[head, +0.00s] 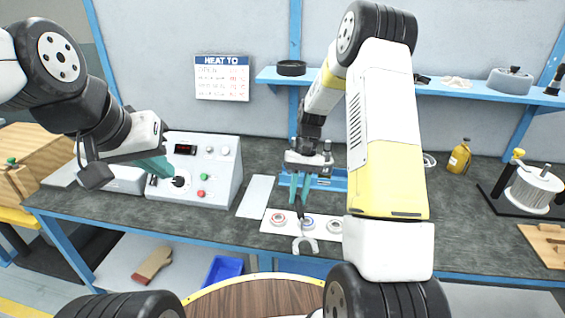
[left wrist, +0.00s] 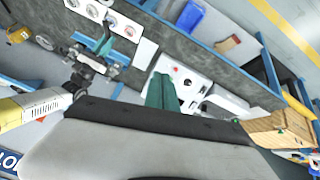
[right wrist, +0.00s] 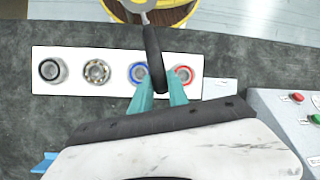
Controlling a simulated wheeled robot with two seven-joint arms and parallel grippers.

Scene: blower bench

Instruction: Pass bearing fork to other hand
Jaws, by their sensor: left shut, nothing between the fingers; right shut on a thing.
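The bearing fork (head: 305,244) has a dark handle and a grey forked end. My right gripper (head: 300,188) is shut on its handle, with the forked end hanging down over the front of the white bearing board (head: 269,226). In the right wrist view the black handle (right wrist: 153,58) stands out beyond the teal fingers (right wrist: 158,98), with the grey end at the top edge. My left gripper (head: 158,167) is shut and empty, in front of the control box at the left, well apart from the fork. Its teal fingers (left wrist: 162,92) show in the left wrist view.
The white board carries several bearings (right wrist: 97,72), some with coloured rings. A control box (head: 222,183) with buttons stands at the left of the dark bench. A blue shelf (head: 450,89) runs along the wall. A yellow bottle (head: 460,157) and a motor-like coil (head: 535,190) stand at the right.

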